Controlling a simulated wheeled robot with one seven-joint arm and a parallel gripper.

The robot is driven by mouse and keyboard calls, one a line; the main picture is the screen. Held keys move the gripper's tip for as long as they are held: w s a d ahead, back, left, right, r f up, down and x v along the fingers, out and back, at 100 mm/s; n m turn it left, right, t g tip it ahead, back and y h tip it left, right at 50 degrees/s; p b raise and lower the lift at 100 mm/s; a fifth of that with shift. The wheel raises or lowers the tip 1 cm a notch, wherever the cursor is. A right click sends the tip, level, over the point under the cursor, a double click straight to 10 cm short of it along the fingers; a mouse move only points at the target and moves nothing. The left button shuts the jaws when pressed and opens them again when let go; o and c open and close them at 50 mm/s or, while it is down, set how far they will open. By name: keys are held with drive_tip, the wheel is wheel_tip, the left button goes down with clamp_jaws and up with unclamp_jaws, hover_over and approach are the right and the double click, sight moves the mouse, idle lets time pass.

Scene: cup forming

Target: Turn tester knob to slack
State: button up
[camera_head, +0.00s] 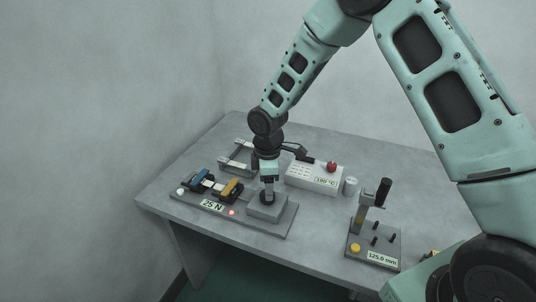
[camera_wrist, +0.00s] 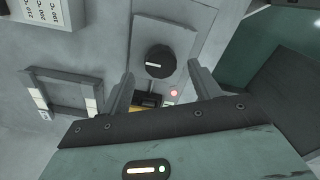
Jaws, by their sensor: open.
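A red light (camera_head: 232,212) glows by the display. The tester knob (camera_wrist: 159,62) is black and round with a white pointer mark, on a raised grey block (camera_head: 262,210). My gripper (camera_head: 268,180) points down right above the knob. In the wrist view its fingers (camera_wrist: 160,70) are open, with the knob beyond and between the tips; contact cannot be told. The yellow clamp is partly hidden behind my gripper there.
A lever press (camera_head: 372,240) reading "125.0 mm" is at right. A grey frame (camera_head: 236,160) lies behind the tester.

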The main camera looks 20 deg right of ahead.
wheel_tip(320, 180, up, 13)
drive_tip(key=b, duration=0.1)
drive_tip(key=shift+r, duration=0.2)
idle(0.4)
drive_tip(key=s+a+r+m, duration=0.1)
drive_tip(key=s+a+r, duration=0.1)
drive_tip(key=s+a, duration=0.35)
drive_tip(key=s+a+r+m, duration=0.1)
drive_tip(key=s+a+r, duration=0.1)
drive_tip(key=s, duration=0.7)
drive_tip(key=s+m, duration=0.5)
drive_tip(key=s, duration=1.1)
drive_tip(key=shift+d+f+y, duration=0.2)
drive_tip(key=shift+d+y, duration=0.1)
drive_tip(key=shift+d, duration=0.15)
drive_tip(key=shift+c, duration=0.3)
